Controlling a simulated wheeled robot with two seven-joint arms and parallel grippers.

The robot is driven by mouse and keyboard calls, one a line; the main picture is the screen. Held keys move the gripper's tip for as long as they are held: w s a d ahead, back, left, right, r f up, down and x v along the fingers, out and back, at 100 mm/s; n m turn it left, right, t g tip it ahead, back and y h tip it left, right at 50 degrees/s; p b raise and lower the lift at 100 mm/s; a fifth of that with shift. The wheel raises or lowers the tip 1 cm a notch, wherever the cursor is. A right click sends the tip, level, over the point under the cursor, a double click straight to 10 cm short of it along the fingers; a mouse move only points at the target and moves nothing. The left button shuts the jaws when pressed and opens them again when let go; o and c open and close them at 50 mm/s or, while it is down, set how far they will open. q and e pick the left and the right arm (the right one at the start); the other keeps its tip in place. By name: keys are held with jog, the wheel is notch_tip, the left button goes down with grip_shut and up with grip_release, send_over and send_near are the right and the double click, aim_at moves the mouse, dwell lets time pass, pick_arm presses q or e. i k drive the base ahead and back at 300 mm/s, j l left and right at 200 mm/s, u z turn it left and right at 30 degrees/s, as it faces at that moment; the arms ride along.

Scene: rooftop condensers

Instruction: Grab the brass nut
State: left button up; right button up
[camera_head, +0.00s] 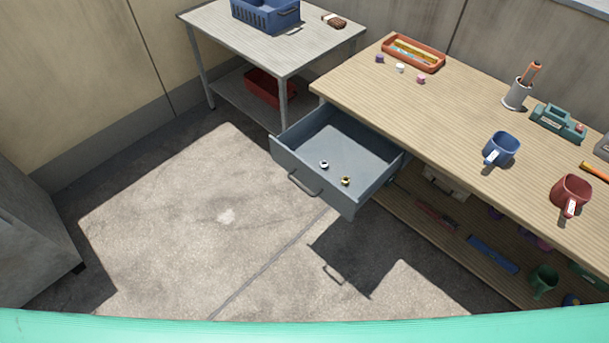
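A small yellow, brass-coloured nut (345,181) lies in the open grey drawer (312,150), near the drawer's front right corner. A silver-coloured nut (324,165) lies to its left and a little farther back, apart from it. The drawer is pulled out from under the left end of the wooden workbench (450,105), with its handle (304,184) facing the front left. Neither of my grippers shows in the head view, so their state is hidden.
A blue mug (502,148), a red mug (571,194) and an orange tray (414,53) stand on the bench. A grey side table (270,45) with a blue basket (264,14) stands behind. The concrete floor before the drawer is clear.

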aim_at(345, 178)
jog(key=i+j+z, duration=0.15)
jog(key=j+z, duration=0.3)
jog(key=i+j+z, duration=0.1)
jog(key=j+z, duration=0.15)
jog(key=z, duration=0.25)
jog(key=j+z, duration=0.45)
jog(key=l, duration=0.1)
